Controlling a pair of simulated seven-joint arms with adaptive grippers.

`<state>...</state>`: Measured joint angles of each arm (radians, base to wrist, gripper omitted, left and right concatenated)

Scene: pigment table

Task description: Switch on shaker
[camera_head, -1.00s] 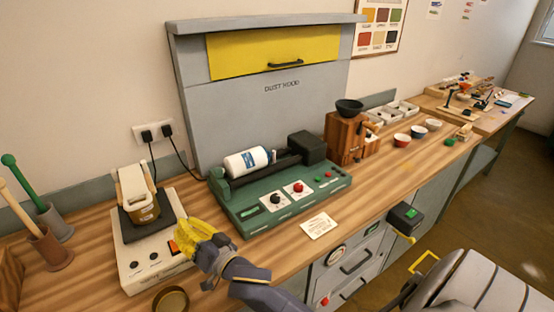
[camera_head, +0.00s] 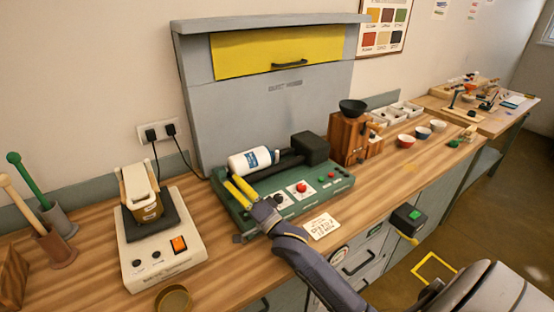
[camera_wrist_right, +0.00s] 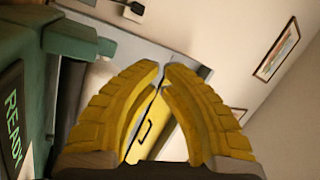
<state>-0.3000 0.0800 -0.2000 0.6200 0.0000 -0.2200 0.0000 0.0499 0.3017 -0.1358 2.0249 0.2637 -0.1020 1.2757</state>
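The shaker, a white box (camera_head: 137,277) with a dark platform, stands on the bench at the left of the head view. A clamp (camera_head: 136,182) holds a brownish jar (camera_head: 149,210) on it. Its orange rocker switch (camera_head: 179,244) is in plain view on the front right and looks bright; I cannot tell which way it is tipped. My right gripper (camera_head: 231,183) is to the right of the shaker, apart from the switch, at the left end of the green roller machine. In the right wrist view its yellow fingertips (camera_wrist_right: 161,68) meet, with nothing between them. My left gripper is not in view.
The green roller machine (camera_head: 330,187) carries a white bottle (camera_head: 249,161). A round lid (camera_head: 173,299) lies at the bench's front edge. Two pestles stand in cups at the left. A small card (camera_head: 320,226) lies before the green machine. The dust hood (camera_head: 290,105) stands behind.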

